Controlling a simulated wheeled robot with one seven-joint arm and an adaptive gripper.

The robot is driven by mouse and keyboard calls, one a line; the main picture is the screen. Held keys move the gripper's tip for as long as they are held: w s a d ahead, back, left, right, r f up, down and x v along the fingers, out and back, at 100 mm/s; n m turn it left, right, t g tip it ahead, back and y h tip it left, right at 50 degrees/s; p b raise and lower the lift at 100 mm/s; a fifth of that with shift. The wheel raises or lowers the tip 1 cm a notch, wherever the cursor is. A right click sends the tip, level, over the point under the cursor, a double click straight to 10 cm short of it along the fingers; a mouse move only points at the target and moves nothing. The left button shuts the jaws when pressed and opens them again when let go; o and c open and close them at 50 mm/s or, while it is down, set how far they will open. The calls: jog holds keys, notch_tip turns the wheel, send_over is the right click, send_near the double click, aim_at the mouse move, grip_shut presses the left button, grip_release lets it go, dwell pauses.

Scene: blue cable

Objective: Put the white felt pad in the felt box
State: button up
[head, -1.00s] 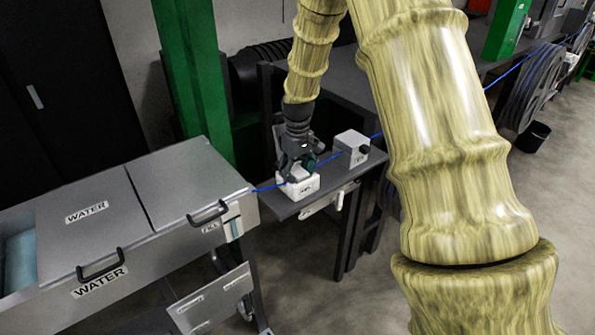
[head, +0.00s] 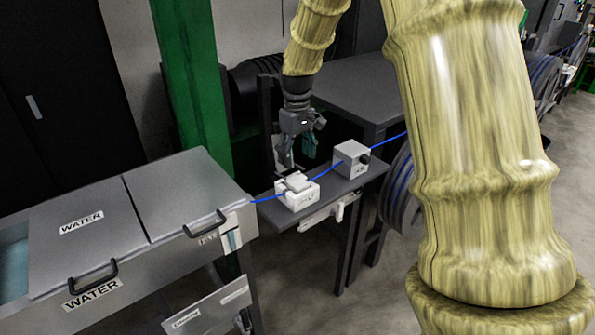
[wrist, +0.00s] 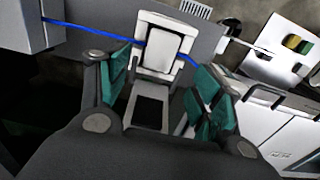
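The white felt box (head: 300,201) sits on the small grey shelf, with the blue cable (head: 328,175) running through it. Its lid (wrist: 148,108), with a dark lining, stands open on the side nearest my gripper in the wrist view. The pale felt pad (wrist: 161,48) lies in the top of the box (wrist: 145,20), over the cable's path. Whether it is fully seated I cannot tell. My gripper (head: 298,152) is above the box, clear of the pad. Its teal-padded fingers are spread with nothing between them, as the wrist view (wrist: 160,80) shows.
A grey block with a black knob (head: 350,159) stands on the shelf to the right, on the same cable. The steel water tank (head: 150,205) is at the left. A green post (head: 190,80) rises behind, and a dark table (head: 365,95) is at the back right.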

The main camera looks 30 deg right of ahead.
jog(key=shift+r+b, duration=0.35)
jog(key=shift+r, duration=1.5)
